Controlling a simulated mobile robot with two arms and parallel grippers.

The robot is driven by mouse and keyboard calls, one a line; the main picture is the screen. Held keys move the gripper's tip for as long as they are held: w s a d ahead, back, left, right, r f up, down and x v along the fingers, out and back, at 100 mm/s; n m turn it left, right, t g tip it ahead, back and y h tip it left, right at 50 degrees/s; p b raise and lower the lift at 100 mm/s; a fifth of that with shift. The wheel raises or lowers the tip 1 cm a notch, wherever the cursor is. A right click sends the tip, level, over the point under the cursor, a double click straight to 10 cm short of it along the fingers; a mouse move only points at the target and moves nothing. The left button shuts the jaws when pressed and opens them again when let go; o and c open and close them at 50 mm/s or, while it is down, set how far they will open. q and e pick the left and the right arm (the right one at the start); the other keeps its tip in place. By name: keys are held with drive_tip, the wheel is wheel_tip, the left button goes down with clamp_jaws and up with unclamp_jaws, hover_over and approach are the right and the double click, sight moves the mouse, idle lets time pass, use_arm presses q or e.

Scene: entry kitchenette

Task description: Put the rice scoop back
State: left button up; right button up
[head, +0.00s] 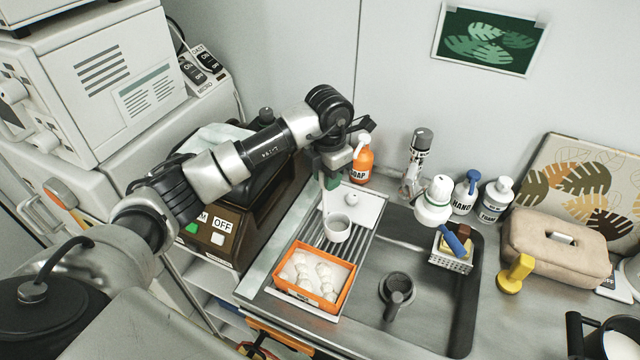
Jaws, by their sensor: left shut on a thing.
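My left gripper (333,176) reaches in from the left and points down over the ribbed drainboard beside the sink. It is shut on the white rice scoop (337,230), whose round cup hangs below the fingers. The cup is seen just behind an orange-rimmed tray (349,287) holding several white rounded lumps. I cannot tell whether the cup touches the drainboard. My right gripper is not in view.
A metal sink (430,300) lies to the right, with a dark drain piece (397,290) in it. A sponge caddy (452,255) and a beige case (555,250) are farther right.

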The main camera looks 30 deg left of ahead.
use_arm(q)
drive_tip(key=shift+s+a+f, duration=0.15)
drive_tip(key=shift+a+f, duration=0.3)
drive_tip(key=shift+a, duration=0.3)
wheel_tip(320, 180, down, 4)
drive_tip(key=shift+r+p, duration=0.1)
drive_tip(key=shift+p, duration=0.95)
drive_tip(key=o, duration=0.9)
